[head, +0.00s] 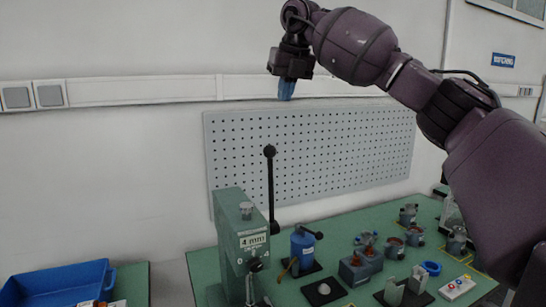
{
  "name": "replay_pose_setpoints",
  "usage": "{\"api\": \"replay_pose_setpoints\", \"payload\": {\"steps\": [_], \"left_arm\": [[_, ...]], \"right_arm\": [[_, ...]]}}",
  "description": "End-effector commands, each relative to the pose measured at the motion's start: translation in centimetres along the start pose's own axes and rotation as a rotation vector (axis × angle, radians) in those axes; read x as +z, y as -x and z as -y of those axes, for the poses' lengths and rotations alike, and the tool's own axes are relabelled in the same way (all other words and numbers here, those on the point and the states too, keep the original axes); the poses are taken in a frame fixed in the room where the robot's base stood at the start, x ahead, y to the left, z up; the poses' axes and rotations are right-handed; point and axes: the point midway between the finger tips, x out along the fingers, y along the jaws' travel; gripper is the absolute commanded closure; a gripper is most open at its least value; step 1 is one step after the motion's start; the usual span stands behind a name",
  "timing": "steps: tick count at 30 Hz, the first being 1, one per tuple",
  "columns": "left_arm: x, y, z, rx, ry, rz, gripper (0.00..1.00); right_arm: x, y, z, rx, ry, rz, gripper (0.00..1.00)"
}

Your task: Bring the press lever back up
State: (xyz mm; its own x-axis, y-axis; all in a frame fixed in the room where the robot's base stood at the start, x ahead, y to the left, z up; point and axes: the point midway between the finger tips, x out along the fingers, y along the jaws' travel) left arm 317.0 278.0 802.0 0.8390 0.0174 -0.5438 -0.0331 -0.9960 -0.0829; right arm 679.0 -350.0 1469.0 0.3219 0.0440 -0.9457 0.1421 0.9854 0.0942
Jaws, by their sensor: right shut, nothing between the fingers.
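The green press (241,245) stands at the front left of the green table. A black lever with a round ball knob (269,151) stands upright at its right side, its knob at the top. A second, shorter dark knob (255,265) shows low at the front of the press. My right gripper (286,92) is raised high above and slightly right of the lever knob, pointing down, with its bluish fingers shut and empty. It is clear of the lever. My left gripper is out of the picture.
A blue bottle-like device (303,249) stands just right of the press. Several grey motor parts (415,236) and a blue ring (432,268) lie farther right. A blue bin (62,279) is at the lower left. A perforated grey board (330,150) hangs behind.

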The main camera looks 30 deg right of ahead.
Motion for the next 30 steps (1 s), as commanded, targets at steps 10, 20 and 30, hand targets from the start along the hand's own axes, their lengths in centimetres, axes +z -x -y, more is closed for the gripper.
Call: {"api": "replay_pose_setpoints", "payload": {"steps": [10,20,30], "left_arm": [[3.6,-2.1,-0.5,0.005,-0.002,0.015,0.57],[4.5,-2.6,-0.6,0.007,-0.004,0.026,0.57],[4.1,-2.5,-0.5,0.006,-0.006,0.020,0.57]], "right_arm": [[-7.4,-1.6,-1.7,-0.088,0.088,0.158,1.00],[-15.0,0.5,-4.6,-0.147,0.090,0.386,1.00],[-16.5,0.5,-5.4,-0.139,-0.043,0.447,1.00]]}}
